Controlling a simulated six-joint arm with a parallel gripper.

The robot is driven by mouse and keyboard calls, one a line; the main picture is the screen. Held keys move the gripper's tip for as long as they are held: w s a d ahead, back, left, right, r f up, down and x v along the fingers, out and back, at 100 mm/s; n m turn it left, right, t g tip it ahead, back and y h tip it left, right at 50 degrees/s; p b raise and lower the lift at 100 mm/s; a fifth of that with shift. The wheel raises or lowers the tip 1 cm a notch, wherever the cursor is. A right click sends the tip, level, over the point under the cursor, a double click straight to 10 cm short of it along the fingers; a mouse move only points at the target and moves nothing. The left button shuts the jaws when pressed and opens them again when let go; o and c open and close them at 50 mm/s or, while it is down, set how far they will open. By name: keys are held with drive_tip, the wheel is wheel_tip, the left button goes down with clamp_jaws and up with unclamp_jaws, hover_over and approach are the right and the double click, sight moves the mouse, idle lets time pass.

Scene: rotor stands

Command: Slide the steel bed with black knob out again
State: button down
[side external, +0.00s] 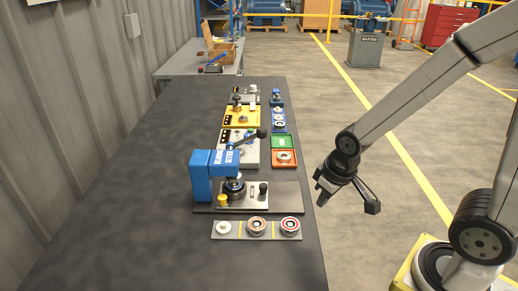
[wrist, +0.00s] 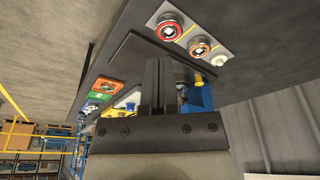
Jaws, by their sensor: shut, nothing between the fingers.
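The steel bed (side external: 253,202) lies on the dark base plate (side external: 286,197) of the blue press (side external: 203,176). Its black knob (side external: 263,188) stands at the bed's right end. The bed's left part is under the press head, where a dark round part (side external: 234,188) sits. A yellow knob (side external: 222,201) is at the front left of the bed. My gripper (side external: 321,202) is apart from the knob, to its right, by the table's right edge. In the wrist view its fingers (wrist: 158,66) are together and empty, and they hide much of the bed.
A grey strip (side external: 240,230) with a white ring and two bearings lies in front of the press. Behind the press are a grey fixture (side external: 226,151), an orange tray (side external: 285,165), a green tray (side external: 283,142) and a yellow fixture (side external: 232,119). The table's left side is clear.

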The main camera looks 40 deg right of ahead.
drive_tip(key=c, duration=1.3)
unclamp_jaws()
drive_tip(key=o, duration=0.7)
drive_tip(key=shift+w, duration=0.2)
drive_tip(key=shift+o, duration=1.1)
drive_tip(key=shift+w, duration=0.25)
drive_tip(key=m+g, duration=0.3)
drive_tip(key=m, duration=0.3)
hover_over(263, 185)
wheel_tip(263, 185, down, 3)
drive_tip(key=shift+s+f, duration=0.15)
drive_tip(key=shift+f, duration=0.05)
drive_tip(key=shift+f, duration=0.1)
drive_tip(key=shift+f, duration=3.8)
